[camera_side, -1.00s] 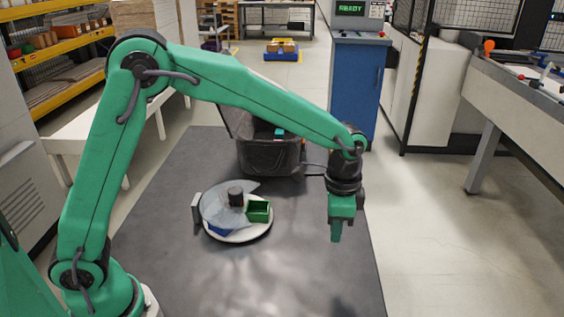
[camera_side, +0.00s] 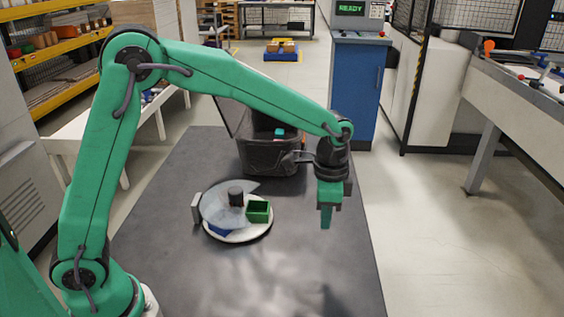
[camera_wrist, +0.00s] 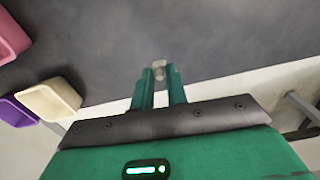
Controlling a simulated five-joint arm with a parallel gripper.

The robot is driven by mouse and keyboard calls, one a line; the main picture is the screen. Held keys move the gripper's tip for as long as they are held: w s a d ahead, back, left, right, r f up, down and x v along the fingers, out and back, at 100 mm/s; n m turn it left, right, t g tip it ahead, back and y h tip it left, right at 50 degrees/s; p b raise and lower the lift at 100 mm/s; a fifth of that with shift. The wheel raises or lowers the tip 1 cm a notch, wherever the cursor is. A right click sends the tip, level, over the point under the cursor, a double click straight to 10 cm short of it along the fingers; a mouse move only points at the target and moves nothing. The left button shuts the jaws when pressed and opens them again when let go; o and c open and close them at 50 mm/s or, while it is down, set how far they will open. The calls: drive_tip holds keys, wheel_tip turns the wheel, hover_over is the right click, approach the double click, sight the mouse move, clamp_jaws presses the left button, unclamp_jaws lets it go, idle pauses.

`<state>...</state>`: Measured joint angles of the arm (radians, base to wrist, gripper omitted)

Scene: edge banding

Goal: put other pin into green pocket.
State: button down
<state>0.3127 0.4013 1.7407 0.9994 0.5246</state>
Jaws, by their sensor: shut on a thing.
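My gripper (camera_side: 326,222) hangs fingers-down above the dark mat, to the right of the round turntable tray (camera_side: 240,238). In the wrist view my gripper (camera_wrist: 160,82) is shut on a small, pale metallic pin (camera_wrist: 159,67), which shows between and just past the fingertips. The pin is too small to make out in the side view. The green pocket (camera_side: 259,211) is an open-topped green box at the right of the tray, outside the clear cover. A blue pocket (camera_side: 219,229) sits at the tray's front left, partly under the cover.
A clear cover with a dark knob (camera_side: 236,193) lies over part of the tray. A black bin (camera_side: 268,156) stands behind it. Pink (camera_wrist: 10,38), cream (camera_wrist: 50,99) and purple (camera_wrist: 14,111) bins show in the wrist view. The mat between gripper and tray is clear.

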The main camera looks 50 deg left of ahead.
drive_tip(key=s+a+r, duration=0.1)
drive_tip(key=a+r, duration=0.1)
drive_tip(key=a, duration=0.8)
drive_tip(key=s+a+r, duration=0.1)
drive_tip(key=a+r, duration=0.1)
drive_tip(key=a, duration=0.8)
drive_tip(key=shift+r, duration=0.3)
drive_tip(key=shift+f, duration=0.2)
drive_tip(key=shift+f, duration=2.85)
drive_tip(key=c, duration=1.3)
unclamp_jaws()
